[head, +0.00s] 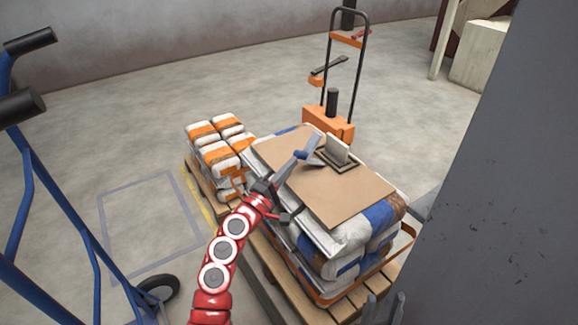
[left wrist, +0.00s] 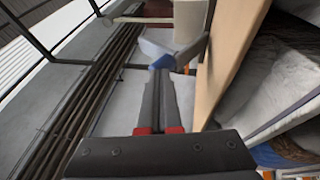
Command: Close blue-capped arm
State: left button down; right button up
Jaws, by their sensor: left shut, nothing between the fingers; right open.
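A small device with a dark frame base (head: 345,166) sits on the cardboard sheet (head: 335,195) atop the bag stack. A pale grey arm (head: 312,143) with a blue cap (head: 300,154) sticks up at its left side, tilted. A lighter upright block (head: 336,148) stands beside it. My left gripper (head: 290,163) is shut and empty, its tips at or very near the blue cap; contact cannot be told. In the left wrist view the shut fingers (left wrist: 158,75) point at the blue cap (left wrist: 162,61). My right gripper (head: 383,308) is open at the bottom edge, away from the device.
White, orange and blue bags are stacked on a wooden pallet (head: 375,292). An orange pallet jack (head: 328,121) stands behind. A blue hand truck (head: 75,215) is at left. A grey panel (head: 490,200) blocks the right side.

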pick_arm(q)
notch_tip(320, 180, up, 6)
jog(key=w+d+m+g+y+p, duration=0.2)
jog(key=g+p, duration=0.1)
jog(key=p, duration=1.5)
notch_tip(320, 180, up, 2)
jog(key=m+g+y+p, duration=0.1)
jog(key=g+y+p, duration=0.3)
jog(key=p, duration=1.4)
send_over(315, 148)
jog(key=w+d, duration=0.1)
jog(key=d, duration=0.1)
jog(key=shift+w, duration=0.1)
jog(key=shift+d+r, duration=0.1)
jog(key=shift+r, duration=0.15)
